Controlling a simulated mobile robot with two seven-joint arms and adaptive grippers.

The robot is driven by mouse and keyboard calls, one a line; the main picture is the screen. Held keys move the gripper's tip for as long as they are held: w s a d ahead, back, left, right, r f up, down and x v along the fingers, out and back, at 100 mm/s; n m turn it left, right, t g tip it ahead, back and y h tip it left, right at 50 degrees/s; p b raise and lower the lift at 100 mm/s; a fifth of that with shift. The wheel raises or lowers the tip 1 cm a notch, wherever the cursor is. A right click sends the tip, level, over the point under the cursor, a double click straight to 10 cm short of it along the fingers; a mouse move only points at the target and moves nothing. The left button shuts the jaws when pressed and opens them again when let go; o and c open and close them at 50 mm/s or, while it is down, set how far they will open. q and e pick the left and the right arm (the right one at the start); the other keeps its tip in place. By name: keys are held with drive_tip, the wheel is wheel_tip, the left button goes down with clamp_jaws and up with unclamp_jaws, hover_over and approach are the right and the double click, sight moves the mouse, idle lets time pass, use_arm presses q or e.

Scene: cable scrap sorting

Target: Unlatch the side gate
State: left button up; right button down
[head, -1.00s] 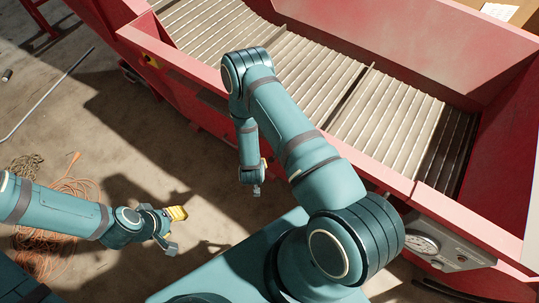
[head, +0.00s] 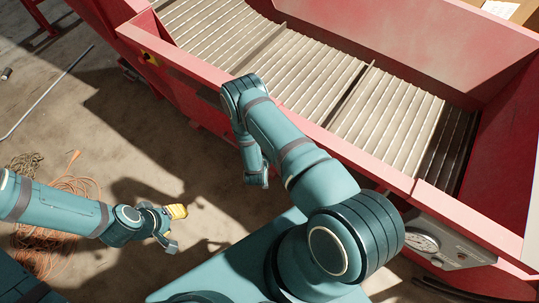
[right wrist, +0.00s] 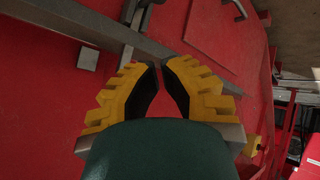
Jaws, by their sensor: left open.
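In the right wrist view, my right gripper (right wrist: 161,66) faces a red panel (right wrist: 30,80) of the machine. Its yellow, black-padded fingertips are close together with a narrow gap. I cannot tell whether they are shut. A grey metal bar (right wrist: 60,14) runs diagonally across the panel just beyond the fingertips, and a grey upright piece (right wrist: 136,18) meets it. I cannot tell which part is the gate latch, or whether the fingers touch it. In the head view the right gripper is hidden behind its own arm. My left gripper (head: 177,228) is open and empty above the floor.
The red machine with its slatted bed (head: 390,105) fills the upper right of the head view. A gauge panel (head: 450,250) is on its near side. Orange cable (head: 70,187) lies on the floor at left. Bare floor (head: 135,160) is between my left arm and the machine.

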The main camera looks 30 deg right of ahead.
drive_tip(key=w+d+f+b, duration=0.1)
drive_tip(key=f, duration=0.1)
drive_tip(key=w+d+f, duration=0.1)
drive_tip(key=f, duration=0.1)
drive_tip(key=w+d+f+b, duration=0.1)
drive_tip(key=d+f, duration=0.1)
drive_tip(key=f, duration=0.1)
drive_tip(key=shift+b, duration=0.3)
drive_tip(key=shift+d+f, duration=0.25)
drive_tip(key=shift+f, duration=0.3)
drive_tip(key=shift+f, duration=2.8)
